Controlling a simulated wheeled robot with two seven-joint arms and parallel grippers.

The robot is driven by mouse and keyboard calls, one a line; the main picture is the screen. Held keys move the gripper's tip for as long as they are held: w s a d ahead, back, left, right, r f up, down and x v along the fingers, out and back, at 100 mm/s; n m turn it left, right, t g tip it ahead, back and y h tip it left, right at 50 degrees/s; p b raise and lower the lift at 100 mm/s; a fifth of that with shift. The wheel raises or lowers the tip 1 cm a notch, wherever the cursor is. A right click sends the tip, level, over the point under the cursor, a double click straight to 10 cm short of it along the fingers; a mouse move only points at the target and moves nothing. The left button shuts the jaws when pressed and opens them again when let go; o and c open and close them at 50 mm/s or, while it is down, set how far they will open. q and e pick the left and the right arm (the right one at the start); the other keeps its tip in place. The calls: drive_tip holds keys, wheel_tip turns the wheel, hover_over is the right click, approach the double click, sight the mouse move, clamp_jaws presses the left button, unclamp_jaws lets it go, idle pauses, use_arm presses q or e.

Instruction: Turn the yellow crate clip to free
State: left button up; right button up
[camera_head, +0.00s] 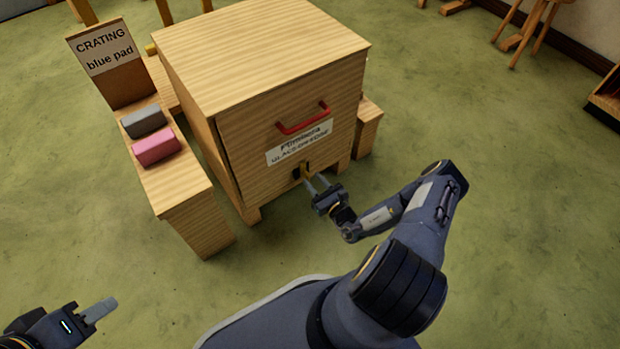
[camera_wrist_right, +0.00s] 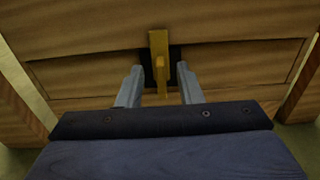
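The yellow crate clip (camera_head: 305,171) is low on the front of the wooden crate (camera_head: 262,50), below a white label. In the right wrist view the clip (camera_wrist_right: 159,62) stands upright over a dark plate, with a small raised knob. My right gripper (camera_head: 315,184) is in front of the clip. Its two fingers are apart, one on each side of the clip's lower part, and the gripper (camera_wrist_right: 158,88) shows no clear contact with it. My left gripper (camera_head: 100,311) is at the lower left, far from the crate; its finger gap is not clear.
A red handle (camera_head: 303,118) is above the label (camera_head: 300,143) on the crate front. A wooden bench (camera_head: 190,200) left of the crate holds a grey block (camera_head: 143,121) and a pink block (camera_head: 155,148). A sign (camera_head: 105,55) reads "CRATING blue pad".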

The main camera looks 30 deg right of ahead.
sight(306, 173)
drive_tip(key=shift+w+a+b, duration=0.1)
drive_tip(key=shift+w+b, duration=0.2)
drive_tip(key=shift+w, duration=1.15)
clamp_jaws()
